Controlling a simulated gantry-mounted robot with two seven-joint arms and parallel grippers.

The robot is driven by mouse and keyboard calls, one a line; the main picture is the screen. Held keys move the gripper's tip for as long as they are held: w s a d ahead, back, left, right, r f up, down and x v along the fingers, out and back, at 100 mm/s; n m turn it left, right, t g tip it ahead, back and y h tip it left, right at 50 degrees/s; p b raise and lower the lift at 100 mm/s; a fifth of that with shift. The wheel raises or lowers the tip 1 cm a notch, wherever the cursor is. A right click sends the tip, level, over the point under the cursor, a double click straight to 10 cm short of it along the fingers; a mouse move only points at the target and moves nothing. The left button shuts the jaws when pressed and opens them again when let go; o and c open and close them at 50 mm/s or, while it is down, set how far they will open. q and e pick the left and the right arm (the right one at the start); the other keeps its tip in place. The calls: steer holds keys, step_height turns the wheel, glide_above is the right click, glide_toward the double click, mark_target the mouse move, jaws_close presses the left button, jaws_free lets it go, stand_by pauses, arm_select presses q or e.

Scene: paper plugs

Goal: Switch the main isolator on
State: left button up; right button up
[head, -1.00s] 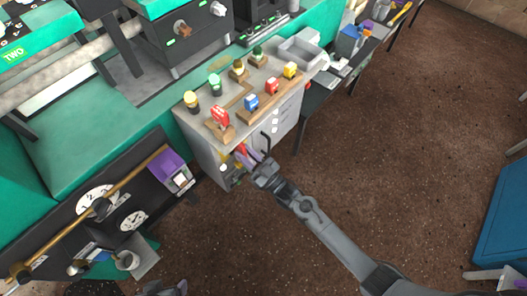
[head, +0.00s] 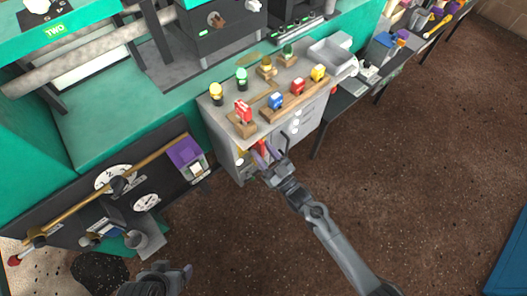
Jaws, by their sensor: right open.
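My right gripper (head: 265,158) is open at the front of the grey cabinet (head: 221,135), below its top edge.
A black dial panel (head: 125,215) with a purple box (head: 186,152) stands at left. Brown floor (head: 430,170) is open at right.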

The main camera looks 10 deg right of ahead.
steer(key=shift+s+d, duration=0.15)
steer(key=shift+s, duration=0.05)
steer(key=p+v, duration=0.2)
steer(key=v, duration=0.8)
steer(key=shift+s+f+p, duration=0.15)
steer(key=shift+f+p, duration=0.05)
steer(key=shift+p, duration=0.15)
